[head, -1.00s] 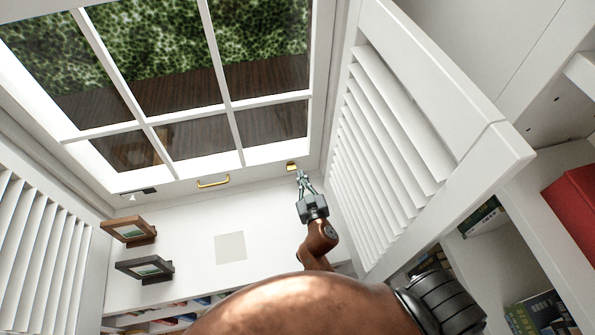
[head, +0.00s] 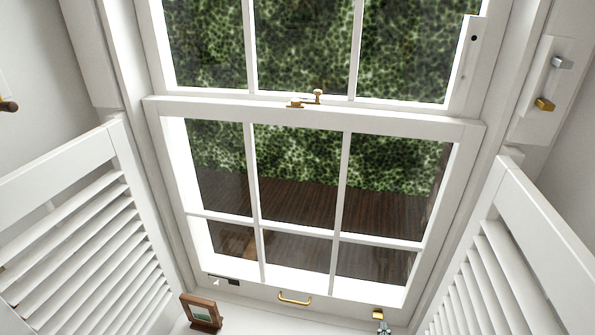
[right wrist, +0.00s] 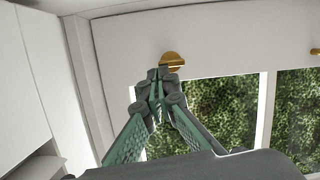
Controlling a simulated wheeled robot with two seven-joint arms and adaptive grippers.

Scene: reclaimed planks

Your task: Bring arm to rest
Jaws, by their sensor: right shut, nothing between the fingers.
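My right gripper (head: 382,327) shows only as its tip at the bottom edge of the head view, just below a small brass fitting (head: 378,314) low on the window frame. In the right wrist view my right gripper (right wrist: 157,76) is shut and empty, its green-sided fingers together. Its tips are close below a round brass piece (right wrist: 172,61) on a white surface; I cannot tell whether they touch. The rest of the right arm is out of the head view. My left gripper is not in view.
A white sash window (head: 315,116) has a brass handle (head: 295,298) at its bottom and a brass latch (head: 317,97) midway. Louvred shutters stand on the left (head: 95,240) and right (head: 500,270). A small framed picture (head: 201,313) stands at the lower left.

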